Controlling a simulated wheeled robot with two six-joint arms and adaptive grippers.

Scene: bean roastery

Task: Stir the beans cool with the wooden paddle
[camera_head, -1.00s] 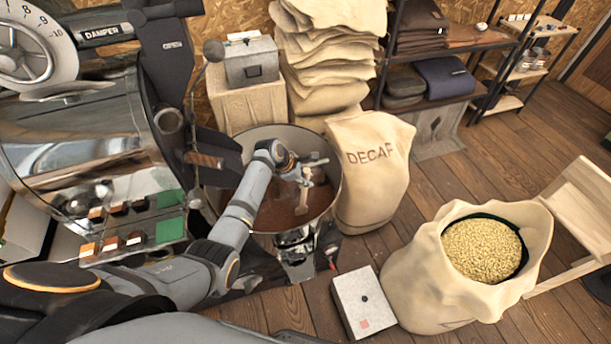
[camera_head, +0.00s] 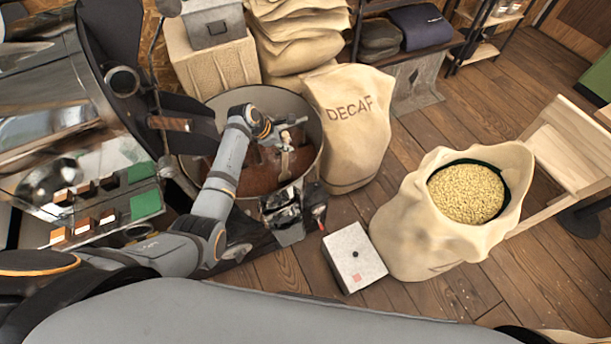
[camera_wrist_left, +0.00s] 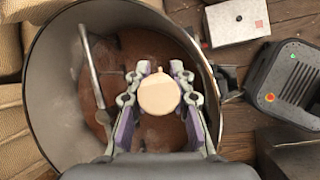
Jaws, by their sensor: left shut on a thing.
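The round metal cooling bin (camera_head: 315,122) stands left of centre in the head view, with brown beans (camera_head: 232,172) spread over its floor. Its wall (camera_wrist_left: 42,80) and the beans (camera_wrist_left: 135,48) also show in the wrist view. My left gripper (camera_head: 286,127) is over the bin's right part, shut on the wooden paddle (camera_head: 287,163). In the wrist view the paddle's pale round end (camera_wrist_left: 158,97) sits between the two fingers of the gripper (camera_wrist_left: 160,74). The paddle points down toward the beans; I cannot tell how deep its lower end reaches. My right gripper is out of view.
A DECAF sack (camera_head: 350,125) stands close against the bin's right side. A metal bar (camera_wrist_left: 92,75) stands inside the bin. A white box (camera_head: 353,257) and an open sack of pale beans (camera_head: 410,225) are on the floor at right. The roaster (camera_head: 50,100) is at left.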

